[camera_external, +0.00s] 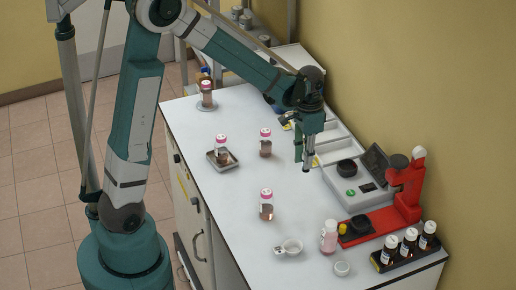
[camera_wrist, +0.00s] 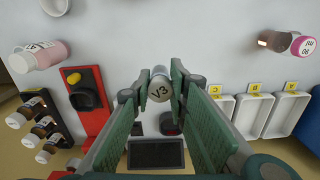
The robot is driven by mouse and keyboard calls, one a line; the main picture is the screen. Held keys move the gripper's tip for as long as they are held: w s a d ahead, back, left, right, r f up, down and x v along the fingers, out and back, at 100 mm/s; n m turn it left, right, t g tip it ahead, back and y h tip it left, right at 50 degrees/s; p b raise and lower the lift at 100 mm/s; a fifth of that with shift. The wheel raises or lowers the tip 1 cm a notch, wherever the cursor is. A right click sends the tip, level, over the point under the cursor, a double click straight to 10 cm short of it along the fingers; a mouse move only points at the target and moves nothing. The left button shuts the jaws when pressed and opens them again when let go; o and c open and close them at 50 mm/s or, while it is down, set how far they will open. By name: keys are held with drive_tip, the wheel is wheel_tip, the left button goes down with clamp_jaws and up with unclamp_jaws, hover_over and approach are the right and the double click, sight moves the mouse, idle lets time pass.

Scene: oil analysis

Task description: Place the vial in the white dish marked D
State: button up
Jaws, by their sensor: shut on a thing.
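In the external view, my gripper (camera_external: 304,157) points down, holding the slim vial above the table beside the row of trays. No D mark is readable; my right finger covers the area left of C. The external view shows white dishes (camera_external: 334,145) along the wall, with unreadable labels.
A scale (camera_external: 362,188) and a red stand (camera_external: 404,190) stand along the wall, with a dark bottle rack (camera_external: 382,263) nearer the front. Several pink-capped bottles (camera_external: 266,205) stand about the table. The table middle is mostly clear.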

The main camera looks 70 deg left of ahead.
drive_tip(key=s+d+m, duration=0.3)
drive_tip(key=s+d, duration=0.3)
drive_tip(key=d, duration=0.6)
drive_tip(key=m, duration=0.4)
hover_over(288, 250)
drive_tip(key=w+d, duration=0.1)
drive_tip(key=f, duration=0.2)
drive_tip(key=shift+r+b, duration=0.25)
drive_tip(key=shift+b, duration=0.05)
drive_tip(key=shift+f+b, duration=0.35)
drive_tip(key=shift+f, duration=2.6)
drive_tip(key=shift+f, duration=0.15)
drive_tip(key=shift+f, duration=1.95)
drive_tip(key=shift+f+b, duration=0.1)
drive_tip(key=shift+b, duration=0.25)
